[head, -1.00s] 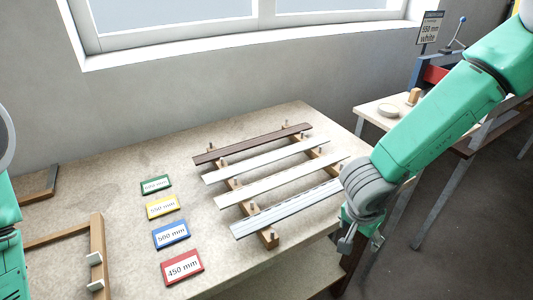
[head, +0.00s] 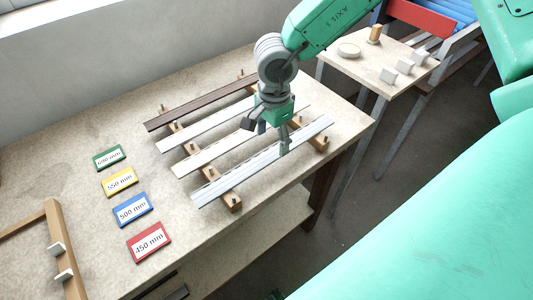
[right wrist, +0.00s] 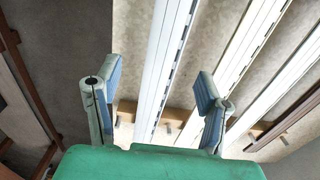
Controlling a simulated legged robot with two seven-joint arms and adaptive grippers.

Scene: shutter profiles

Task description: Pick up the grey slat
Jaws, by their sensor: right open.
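The grey slat (head: 225,182) is the front one of several slats lying side by side across two wooden rails. My right gripper (head: 267,138) is open, fingers pointing down, above the right half of the grey slat and partly in front of it. In the right wrist view, the grey slat (right wrist: 164,62) runs between the two open fingers of the right gripper (right wrist: 154,98), and nothing is held. Whether the fingers are down at slat height I cannot tell. My left gripper is not in view.
A cream slat (head: 205,158), a white slat (head: 190,132) and a dark brown slat (head: 200,103) lie behind the grey one. Pegs stand on the rails. Red (head: 149,242), blue (head: 132,210), yellow and green length cards lie left. A side table (head: 355,70) stands behind right.

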